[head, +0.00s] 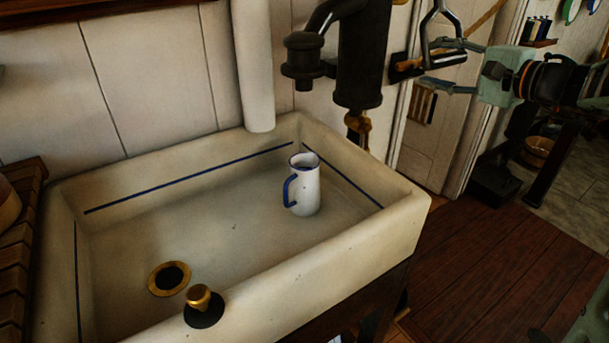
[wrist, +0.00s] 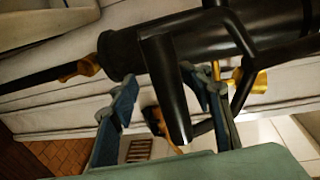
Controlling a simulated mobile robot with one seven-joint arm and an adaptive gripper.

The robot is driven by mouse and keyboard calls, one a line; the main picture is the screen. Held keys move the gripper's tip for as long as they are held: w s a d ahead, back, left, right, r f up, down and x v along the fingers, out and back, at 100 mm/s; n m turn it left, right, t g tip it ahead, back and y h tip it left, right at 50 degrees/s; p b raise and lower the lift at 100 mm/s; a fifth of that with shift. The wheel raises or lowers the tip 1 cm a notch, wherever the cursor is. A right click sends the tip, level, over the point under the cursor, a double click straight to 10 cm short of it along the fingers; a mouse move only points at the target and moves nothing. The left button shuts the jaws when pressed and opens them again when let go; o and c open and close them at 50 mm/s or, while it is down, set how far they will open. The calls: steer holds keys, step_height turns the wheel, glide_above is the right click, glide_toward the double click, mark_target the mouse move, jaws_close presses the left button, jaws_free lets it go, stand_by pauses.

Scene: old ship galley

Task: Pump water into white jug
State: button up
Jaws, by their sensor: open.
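The white jug (head: 308,190), with a blue rim and blue handle, stands upright in the sink (head: 395,222), near its back right corner. The black pump (head: 362,60) stands behind the sink. Its spout (head: 303,58) hangs above the jug; whether water is in the jug cannot be told. The pump's handle (head: 439,16) ends in a black loop at the right. My gripper (head: 427,64) is open at the lower bar of this loop. In the wrist view the dark bar (wrist: 166,95) lies between the spread fingers of my gripper (wrist: 158,88), with gaps on both sides.
A brass drain (head: 158,290) is in the sink floor, and a black plug with a brass knob (head: 200,300) sits on the front rim. A white pipe (head: 253,70) comes down at the back wall. Wooden floor (head: 490,270) lies open at the right.

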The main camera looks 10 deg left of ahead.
steer(key=shift+d+r, duration=0.1)
steer(key=b+v, duration=0.2)
steer(key=v, duration=0.8)
stand_by(0.3)
